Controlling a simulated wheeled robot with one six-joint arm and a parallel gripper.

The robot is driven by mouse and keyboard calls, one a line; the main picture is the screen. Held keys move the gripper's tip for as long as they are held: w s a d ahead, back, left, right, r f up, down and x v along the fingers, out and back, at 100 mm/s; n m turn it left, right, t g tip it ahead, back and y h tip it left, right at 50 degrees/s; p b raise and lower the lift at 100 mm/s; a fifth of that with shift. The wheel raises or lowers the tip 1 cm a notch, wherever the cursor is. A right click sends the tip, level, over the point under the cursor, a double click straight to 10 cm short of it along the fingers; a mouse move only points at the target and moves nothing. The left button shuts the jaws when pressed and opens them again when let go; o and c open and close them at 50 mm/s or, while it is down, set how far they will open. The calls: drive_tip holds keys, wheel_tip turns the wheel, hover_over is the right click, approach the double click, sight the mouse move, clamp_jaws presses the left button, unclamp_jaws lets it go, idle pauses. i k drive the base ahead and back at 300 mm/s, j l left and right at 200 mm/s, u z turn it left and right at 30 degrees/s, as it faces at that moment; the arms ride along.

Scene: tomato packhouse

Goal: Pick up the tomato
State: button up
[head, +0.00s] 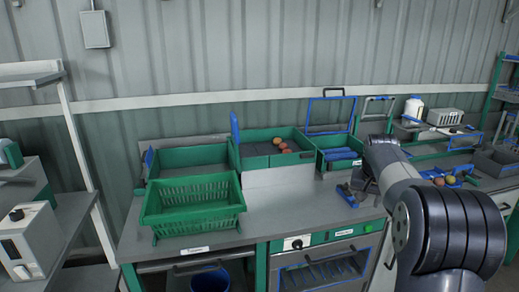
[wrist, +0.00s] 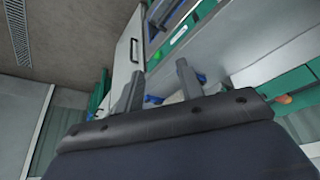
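Several orange-red tomatoes show in the head view. Some, such as one tomato (head: 283,146), lie in the right part of the green sorting bin (head: 255,134) at the back of the bench. Two more round fruits, one yellowish (head: 450,180), lie at the right beside my arm. In the wrist view an orange tomato (wrist: 284,99) shows small at the right edge, well away from my fingers. My gripper (wrist: 158,86) has its two fingers apart, with nothing seen held between them. In the head view my arm hides part of the bench at the right.
A green slatted basket (head: 193,208) stands at the front left of the bench, before an empty green bin (head: 190,160). A small green bin with blue inside (head: 341,153) stands right of the sorting bin. Bare grey bench top (head: 300,207) lies in the middle.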

sight(282, 146)
drive_tip(key=i+l+u, duration=0.2)
drive_tip(key=i+u, duration=0.25)
drive_tip(key=i+l+u, duration=0.5)
drive_tip(key=i+l, duration=0.75)
drive_tip(key=l, duration=0.1)
